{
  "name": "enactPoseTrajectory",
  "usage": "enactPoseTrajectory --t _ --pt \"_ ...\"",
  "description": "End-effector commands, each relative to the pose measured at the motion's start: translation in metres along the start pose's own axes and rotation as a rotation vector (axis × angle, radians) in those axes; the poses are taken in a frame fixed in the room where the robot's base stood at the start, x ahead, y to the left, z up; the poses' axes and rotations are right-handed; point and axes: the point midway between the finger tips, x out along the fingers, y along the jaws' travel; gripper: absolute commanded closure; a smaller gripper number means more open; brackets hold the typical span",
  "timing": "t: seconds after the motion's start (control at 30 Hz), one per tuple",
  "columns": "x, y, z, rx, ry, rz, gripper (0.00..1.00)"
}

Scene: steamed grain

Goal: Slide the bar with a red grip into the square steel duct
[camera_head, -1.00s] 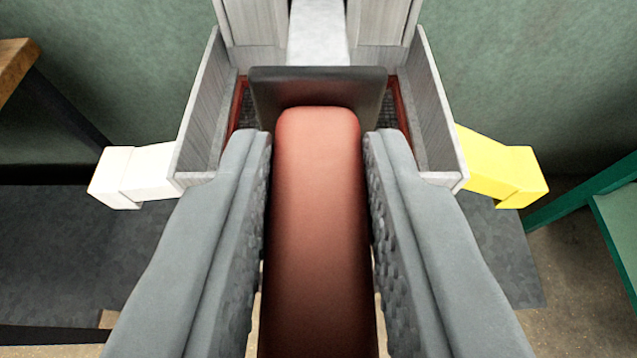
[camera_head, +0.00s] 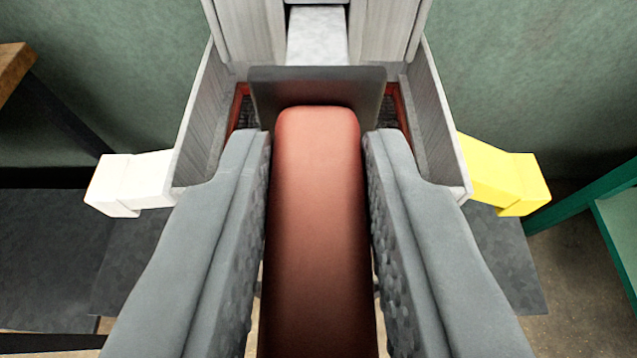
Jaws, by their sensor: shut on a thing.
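My gripper (camera_head: 318,160) is shut on the red grip (camera_head: 318,210) of the bar, its two grey padded fingers on either side. A dark plate (camera_head: 264,95) sits across the far end of the grip. Beyond the plate, a pale metal bar part (camera_head: 317,38) shows in line with the grip and reaches toward a dark opening at the top. The square steel duct is the grey-walled structure (camera_head: 440,130) around and ahead of the plate, open toward me. The bar's tip is hidden, so I cannot tell how deep it reaches.
A white block-shaped arm (camera_head: 130,182) sticks out left of the grey walls and a yellow one (camera_head: 505,182) right. A green frame (camera_head: 590,205) stands at right, a wooden-topped stand (camera_head: 14,68) at left. A green wall is behind.

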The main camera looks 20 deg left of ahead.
Motion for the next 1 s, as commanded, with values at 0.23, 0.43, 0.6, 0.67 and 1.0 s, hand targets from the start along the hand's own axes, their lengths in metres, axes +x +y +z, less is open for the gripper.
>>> enactPoseTrajectory --t 0.23,0.43,0.6,0.67,1.0 --pt "0.004 0.000 -0.002 -0.001 0.001 0.000 1.00" --pt "0.007 0.000 -0.003 0.000 0.000 0.000 1.00" --pt "0.009 0.000 -0.004 -0.001 0.000 0.000 1.00" --pt "0.010 0.000 -0.004 -0.001 0.000 0.000 1.00" --pt "0.015 0.000 -0.006 -0.001 0.000 0.000 1.00"
